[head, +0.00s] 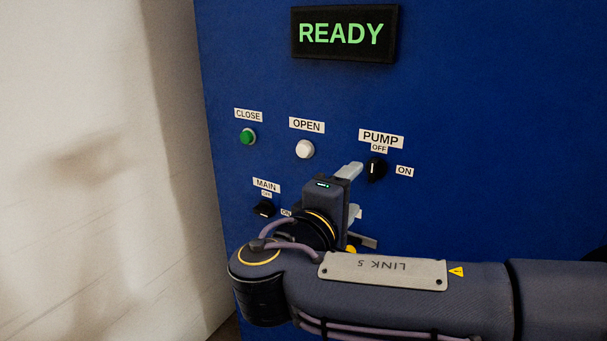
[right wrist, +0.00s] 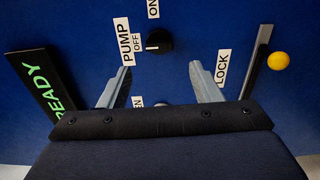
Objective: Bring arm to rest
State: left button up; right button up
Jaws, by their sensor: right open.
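My right gripper (head: 357,190) is open and empty in front of the blue panel (head: 480,130), below and left of the pump knob (head: 376,169). In the right wrist view my right gripper (right wrist: 160,84) has its two fingers wide apart with nothing between them. The pump knob (right wrist: 159,41) stands beyond the fingertips, apart from them, its white mark toward OFF. My right arm (head: 400,293) comes in from the right across the bottom of the head view. My left gripper is not in view.
The panel carries a READY display (head: 344,34), a green CLOSE button (head: 248,137), a white OPEN button (head: 305,149) and a MAIN knob (head: 264,208). A lock lever with a yellow ball (right wrist: 278,61) sticks out near the right finger. A pale wall (head: 90,150) stands left.

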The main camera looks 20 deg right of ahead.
jog(key=s+d+f+m+g+y, duration=0.1)
jog(key=s+d+f+g+y, duration=0.3)
jog(key=f, duration=0.5)
jog(key=s+d+f+m+g+y, duration=0.1)
jog(key=s+d+f+g+y, duration=0.2)
jog(key=s+d+f, duration=0.45)
jog(key=s+a+f+m+y, duration=0.6)
jog(key=a+f+y, duration=0.3)
jog(key=a, duration=0.2)
notch_tip(320, 180, up, 17)
jog(key=a+m+y+p, duration=0.1)
jog(key=m+p, duration=0.1)
jog(key=p, duration=1.5)
jog(key=shift+a+r+t, duration=0.2)
jog(key=shift+a+t, duration=0.2)
